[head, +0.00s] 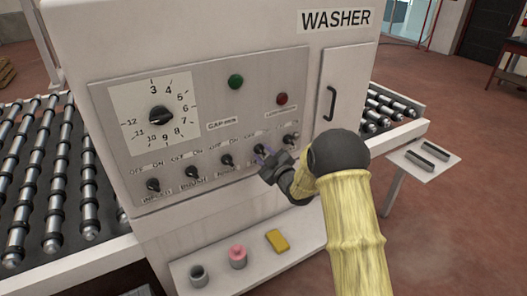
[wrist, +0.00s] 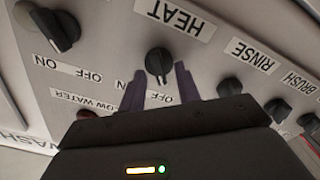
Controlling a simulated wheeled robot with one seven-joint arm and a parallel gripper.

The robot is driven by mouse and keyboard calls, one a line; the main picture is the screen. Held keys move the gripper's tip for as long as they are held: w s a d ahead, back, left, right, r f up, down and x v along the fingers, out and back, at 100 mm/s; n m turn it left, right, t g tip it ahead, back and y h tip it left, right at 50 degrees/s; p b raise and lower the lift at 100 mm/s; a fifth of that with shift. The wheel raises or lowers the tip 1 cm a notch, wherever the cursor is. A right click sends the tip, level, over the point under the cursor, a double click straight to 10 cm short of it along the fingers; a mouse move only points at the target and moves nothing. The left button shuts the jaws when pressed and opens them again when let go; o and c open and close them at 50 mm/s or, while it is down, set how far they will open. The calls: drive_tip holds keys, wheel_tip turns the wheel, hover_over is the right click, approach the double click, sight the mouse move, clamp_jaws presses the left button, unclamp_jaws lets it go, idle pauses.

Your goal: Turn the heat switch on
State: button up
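The heat switch is a black rotary knob (wrist: 158,62) beside the HEAT label (wrist: 175,18) in the wrist view, which shows the panel upside down. My gripper (wrist: 160,80) is open, with one purple finger on each side of the knob's near part. A gap shows on both sides, and I see no clear contact. In the head view my gripper (head: 268,156) is at the panel and partly covers the heat knob (head: 259,150).
Other knobs stand close by: rinse (wrist: 229,86) on one side and a larger end knob (wrist: 52,28) on the other. The panel (head: 200,85) also bears a dial (head: 160,116), a green button (head: 236,81) and a red light (head: 282,98). A ledge (head: 215,272) below holds small items.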

drive_tip(key=shift+w+a, duration=0.1)
drive_tip(key=shift+c, duration=0.4)
clamp_jaws()
